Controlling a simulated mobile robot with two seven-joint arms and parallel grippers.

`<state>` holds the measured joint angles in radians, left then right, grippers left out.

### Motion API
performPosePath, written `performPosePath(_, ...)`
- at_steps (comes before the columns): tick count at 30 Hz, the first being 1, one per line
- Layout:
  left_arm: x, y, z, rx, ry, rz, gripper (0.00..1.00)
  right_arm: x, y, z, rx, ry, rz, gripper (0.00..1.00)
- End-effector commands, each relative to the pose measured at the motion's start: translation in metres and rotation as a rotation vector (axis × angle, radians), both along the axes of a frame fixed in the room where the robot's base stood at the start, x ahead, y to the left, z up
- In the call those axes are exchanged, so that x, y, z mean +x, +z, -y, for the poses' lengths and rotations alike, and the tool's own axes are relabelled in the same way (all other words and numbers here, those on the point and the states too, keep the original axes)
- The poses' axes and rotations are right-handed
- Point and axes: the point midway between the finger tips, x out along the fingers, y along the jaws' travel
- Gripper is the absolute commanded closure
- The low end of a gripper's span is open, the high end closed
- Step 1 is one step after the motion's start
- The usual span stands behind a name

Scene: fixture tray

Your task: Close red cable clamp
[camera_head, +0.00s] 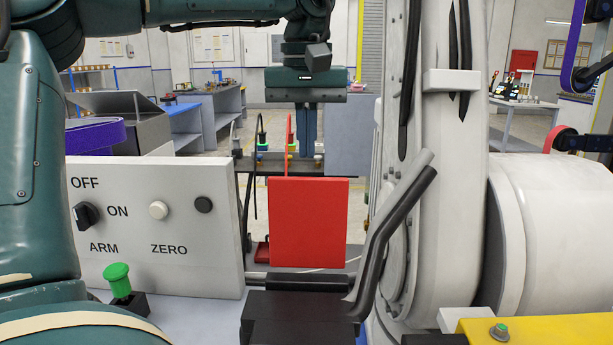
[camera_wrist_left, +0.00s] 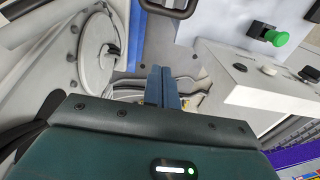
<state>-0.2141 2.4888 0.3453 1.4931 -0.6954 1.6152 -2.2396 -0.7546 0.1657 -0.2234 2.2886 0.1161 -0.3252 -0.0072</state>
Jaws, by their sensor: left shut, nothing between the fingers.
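A flat red panel (camera_head: 309,223), which looks like the red clamp's plate, stands upright in the middle of the head view. Whether it is the clamp's lid I cannot tell for sure. A small red piece (camera_head: 262,250) sits low at its left edge. My left gripper (camera_head: 306,150) points down behind and above the red panel, its fingers together with nothing between them. The panel hides the space below the fingertips. In the left wrist view the fingers (camera_wrist_left: 161,78) are also together, over grey machine parts; no red part shows there. My right gripper is not in view.
A panel box (camera_head: 170,240) with switches stands left, a green button (camera_head: 118,280) before it. A black block (camera_head: 300,318) and a bent dark handle (camera_head: 395,235) are in front of the red panel. A large white machine (camera_head: 440,170) fills the right. A red cable (camera_head: 288,145) rises beside the fingers.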

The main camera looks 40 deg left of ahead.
Motion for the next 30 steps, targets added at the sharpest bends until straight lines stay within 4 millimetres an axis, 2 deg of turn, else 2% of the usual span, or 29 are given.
performPosePath(6,0.000,-0.040,0.000,0.000,0.000,-0.004,1.00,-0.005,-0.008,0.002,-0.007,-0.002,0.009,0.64)
performPosePath(12,0.001,-0.083,-0.001,0.000,0.001,-0.004,1.00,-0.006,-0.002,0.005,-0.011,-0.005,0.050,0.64)
performPosePath(15,0.000,-0.098,0.001,0.001,0.000,-0.001,1.00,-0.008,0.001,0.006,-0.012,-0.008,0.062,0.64)
performPosePath(16,-0.005,-0.092,0.005,0.002,-0.002,0.004,1.00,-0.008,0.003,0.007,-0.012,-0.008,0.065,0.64)
performPosePath(21,-0.021,-0.084,0.017,0.001,-0.001,0.003,1.00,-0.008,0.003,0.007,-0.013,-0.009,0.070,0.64)
performPosePath(30,-0.028,-0.082,0.023,-0.002,0.001,0.001,1.00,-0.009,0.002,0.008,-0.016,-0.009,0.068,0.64)
